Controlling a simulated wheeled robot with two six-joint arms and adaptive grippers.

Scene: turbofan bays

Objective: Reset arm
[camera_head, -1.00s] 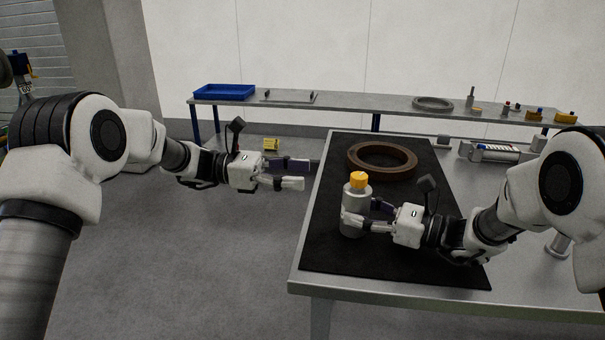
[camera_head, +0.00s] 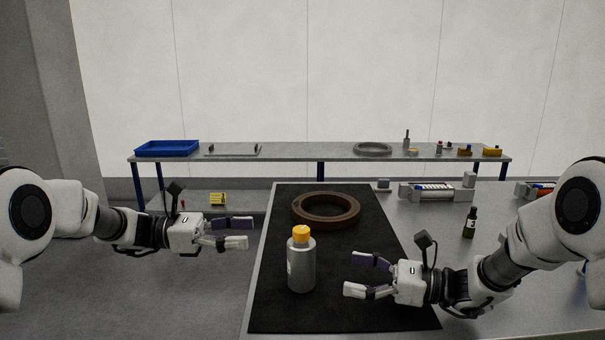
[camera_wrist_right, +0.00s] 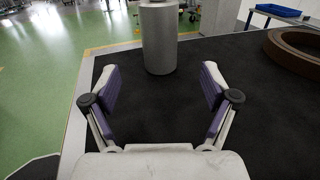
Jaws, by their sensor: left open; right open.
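My left gripper (camera_head: 232,233) is open and empty, held out over the floor left of the table. My right gripper (camera_head: 357,274) is open and empty above the black mat (camera_head: 350,315). A grey bottle with an orange cap (camera_head: 301,265) stands upright on the mat, left of the right gripper's fingertips and apart from them. In the right wrist view the bottle (camera_wrist_right: 159,40) stands ahead of the spread fingers (camera_wrist_right: 152,85), its top cut off by the frame.
A brown ring (camera_head: 325,224) lies on the mat behind the bottle. A dark small bottle (camera_head: 469,223) and a grey rack (camera_head: 437,193) stand on the table (camera_head: 400,215) at right. A back bench (camera_head: 300,151) holds a blue tray (camera_head: 167,148) and small parts.

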